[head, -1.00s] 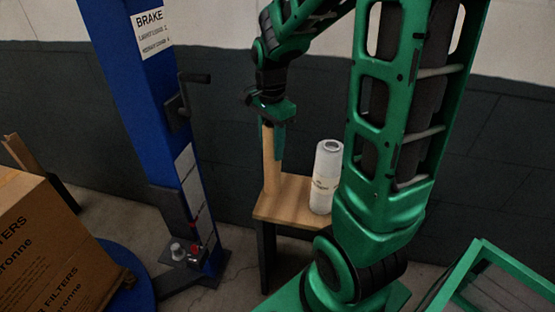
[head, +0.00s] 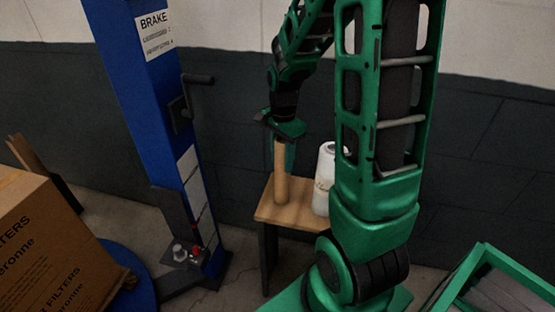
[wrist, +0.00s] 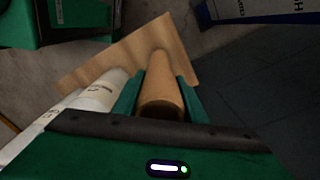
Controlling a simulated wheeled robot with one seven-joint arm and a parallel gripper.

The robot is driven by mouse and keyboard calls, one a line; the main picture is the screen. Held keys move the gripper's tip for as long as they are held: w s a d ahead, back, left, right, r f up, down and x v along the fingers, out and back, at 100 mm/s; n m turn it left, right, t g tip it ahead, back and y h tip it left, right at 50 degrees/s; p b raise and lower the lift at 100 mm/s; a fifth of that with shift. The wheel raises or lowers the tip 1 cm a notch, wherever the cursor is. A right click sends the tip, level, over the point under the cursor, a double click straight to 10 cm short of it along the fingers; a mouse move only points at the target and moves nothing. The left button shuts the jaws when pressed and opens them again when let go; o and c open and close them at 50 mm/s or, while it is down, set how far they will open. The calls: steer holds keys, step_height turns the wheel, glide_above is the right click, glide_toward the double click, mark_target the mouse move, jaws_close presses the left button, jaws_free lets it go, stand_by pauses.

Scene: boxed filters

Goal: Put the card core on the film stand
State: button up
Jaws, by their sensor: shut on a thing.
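The card core (head: 281,178) is a plain brown tube, held upright in my gripper (head: 286,150). In the wrist view the green fingers are on either side of the core (wrist: 160,90), shut on it near its upper end. The film stand (head: 298,218) is a small table with a light wooden top and dark legs. The core's lower end is over the left part of the top, at or very close to the wood; I cannot tell if it touches. The stand's top also shows in the wrist view (wrist: 112,58).
A white wrapped roll (head: 325,175) stands upright on the stand, right of the core and partly hidden by my arm. A blue column (head: 150,110) with a crank rises to the left. A filter carton (head: 40,245) is at lower left, a green frame (head: 490,275) at lower right.

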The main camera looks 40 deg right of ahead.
steer(key=o, duration=1.1)
steer(key=shift+c, duration=0.2)
step_height(320, 180, up, 12)
steer(key=shift+f, duration=0.15)
steer(key=shift+s+r, duration=0.15)
steer(key=shift+r, duration=0.05)
steer(key=s+a+f+n, duration=0.1)
steer(key=s+f+n, duration=0.1)
steer(key=s+n, duration=0.9)
steer(key=s, duration=0.9)
steer(key=shift+s+a, duration=0.3)
steer(key=shift+s, duration=0.05)
